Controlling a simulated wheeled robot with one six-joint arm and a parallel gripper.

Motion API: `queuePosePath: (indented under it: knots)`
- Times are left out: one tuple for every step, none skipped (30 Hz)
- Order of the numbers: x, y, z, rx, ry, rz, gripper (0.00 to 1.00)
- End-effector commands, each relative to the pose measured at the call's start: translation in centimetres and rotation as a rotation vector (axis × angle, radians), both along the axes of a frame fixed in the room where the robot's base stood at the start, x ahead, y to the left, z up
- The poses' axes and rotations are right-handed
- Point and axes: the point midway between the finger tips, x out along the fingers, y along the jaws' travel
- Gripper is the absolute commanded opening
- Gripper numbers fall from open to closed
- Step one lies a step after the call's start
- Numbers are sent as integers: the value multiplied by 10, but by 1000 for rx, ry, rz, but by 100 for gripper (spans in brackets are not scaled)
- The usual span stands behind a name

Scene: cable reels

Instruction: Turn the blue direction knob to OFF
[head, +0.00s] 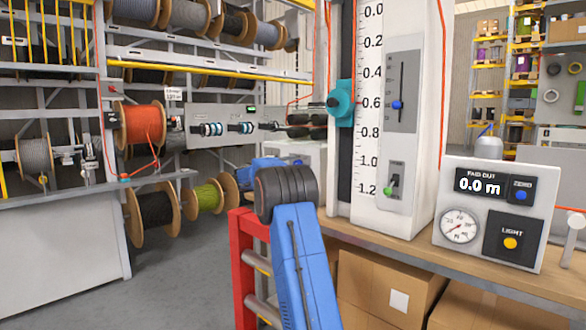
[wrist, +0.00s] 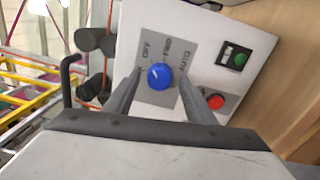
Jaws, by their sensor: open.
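The blue direction knob (wrist: 160,76) sits on a grey plate (wrist: 152,98) of a white control box (wrist: 205,30) in the wrist view. Which label the knob points to is not clear. My gripper (wrist: 159,73) is open, with one finger on the left of the knob and one on the right. Gaps show between the fingers and the knob; whether the tips reach its depth is hard to tell.
A green button (wrist: 240,60) and a red button (wrist: 215,101) sit on the same box, right of the knob. In the head view, a tall panel with a green-tipped lever (head: 390,190) and a paid-out display box (head: 490,225) stand on the bench to the right.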

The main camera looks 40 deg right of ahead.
Motion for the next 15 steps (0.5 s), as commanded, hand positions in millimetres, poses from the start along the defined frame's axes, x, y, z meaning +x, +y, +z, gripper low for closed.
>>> queuePosePath:
  knots:
    - [0,7,1,0,0,1,50]
    - [-1,12,0,0,0,1,50]
    - [-1,19,0,0,1,1,50]
    - [-1,24,-1,0,1,2,50]
    - [-1,30,-1,0,0,3,50]
    - [-2,38,-1,0,0,2,50]
    - [-3,44,-1,0,0,2,50]
    - [-3,51,-1,-1,-1,3,50]
    - [-4,59,-2,0,0,3,50]
    - [-4,64,-3,0,1,3,50]
    - [-5,70,-3,0,1,2,50]
    - [-5,79,-3,0,1,3,50]
    - [-6,85,-3,0,1,3,50]
    - [-6,90,-4,0,1,3,50]
    - [-7,98,-4,0,0,2,50]
